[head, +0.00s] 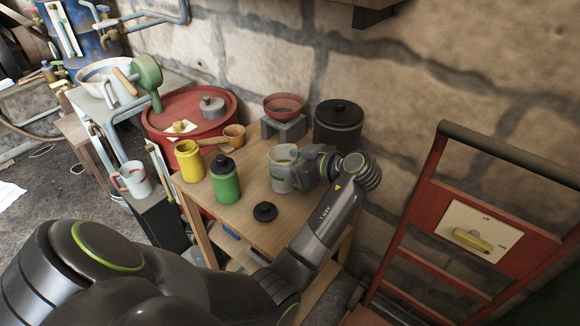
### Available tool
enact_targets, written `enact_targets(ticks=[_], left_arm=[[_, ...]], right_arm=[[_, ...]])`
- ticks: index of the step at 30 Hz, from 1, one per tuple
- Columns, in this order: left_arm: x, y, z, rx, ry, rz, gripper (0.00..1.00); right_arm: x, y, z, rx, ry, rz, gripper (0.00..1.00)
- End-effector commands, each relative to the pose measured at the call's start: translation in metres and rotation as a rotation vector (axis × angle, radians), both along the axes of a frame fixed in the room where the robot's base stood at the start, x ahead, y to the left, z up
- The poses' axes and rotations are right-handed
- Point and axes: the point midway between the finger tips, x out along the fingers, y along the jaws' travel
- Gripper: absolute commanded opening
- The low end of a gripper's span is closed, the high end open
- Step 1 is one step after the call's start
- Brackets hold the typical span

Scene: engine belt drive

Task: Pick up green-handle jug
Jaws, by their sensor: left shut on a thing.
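A pale grey-white jug (282,176) stands upright at the back right part of the wooden table, with its opening facing up. My left gripper (304,168) is at its right side, shut on it where the handle would be. The gripper covers the handle, so its colour is mostly hidden; a little green shows near the rim. I cannot tell whether the jug's base touches the table. My right gripper is not in view.
On the wooden table (245,228) are a green bottle (226,183), a yellow mug (189,162), a black lid (265,212) and a dark canister (338,128). A red bowl (284,105) sits on a grey block. A red-handled jug (133,180) stands at left.

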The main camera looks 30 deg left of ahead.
Motion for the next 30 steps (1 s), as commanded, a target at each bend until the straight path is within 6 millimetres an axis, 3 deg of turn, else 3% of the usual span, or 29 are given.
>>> enact_targets(ticks=[11,30], left_arm=[[0.001,0.0,0.02,0.002,-0.003,0.0,0.29],[0.0,0.0,0.082,0.003,-0.004,0.001,0.29]], right_arm=[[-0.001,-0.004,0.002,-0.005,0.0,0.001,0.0],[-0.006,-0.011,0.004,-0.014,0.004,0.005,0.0]])
